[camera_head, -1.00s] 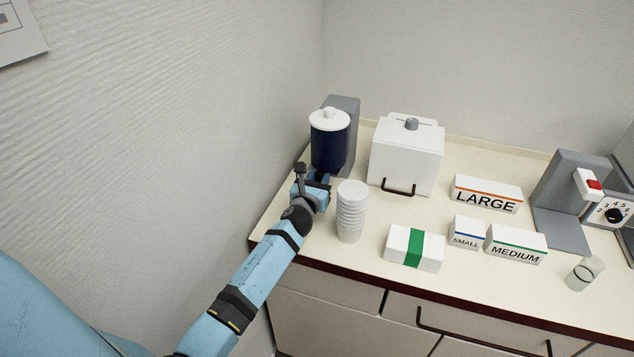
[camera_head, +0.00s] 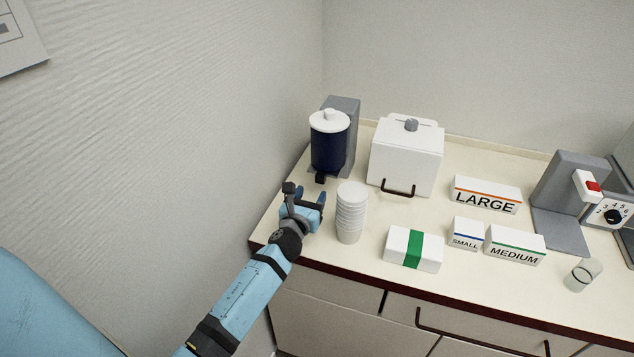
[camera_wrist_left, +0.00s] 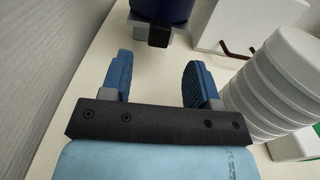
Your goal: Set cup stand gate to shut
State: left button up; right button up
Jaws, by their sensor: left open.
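The grey stand (camera_head: 345,112) at the counter's back left holds a dark blue container (camera_head: 327,153) with a white lid. A small black block (camera_head: 320,179), which looks like the gate, sits under the container's front; the wrist view also shows this block (camera_wrist_left: 158,37). I cannot tell from its look whether it is shut. My left gripper (camera_head: 308,197) is in front of the stand, open and empty, apart from the block. In the left wrist view, the fingers (camera_wrist_left: 158,75) point toward the block with bare counter between them. My right gripper is not in view.
A stack of white cups (camera_head: 351,212) stands close on the right of my left gripper. The wall (camera_head: 200,130) is on its left. A white box with a dark handle (camera_head: 403,160) stands behind the cups. Label blocks and a green-banded box (camera_head: 413,249) lie further right.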

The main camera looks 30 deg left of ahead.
pick_arm(q)
jog(key=v, duration=0.6)
jog(key=shift+s, duration=0.35)
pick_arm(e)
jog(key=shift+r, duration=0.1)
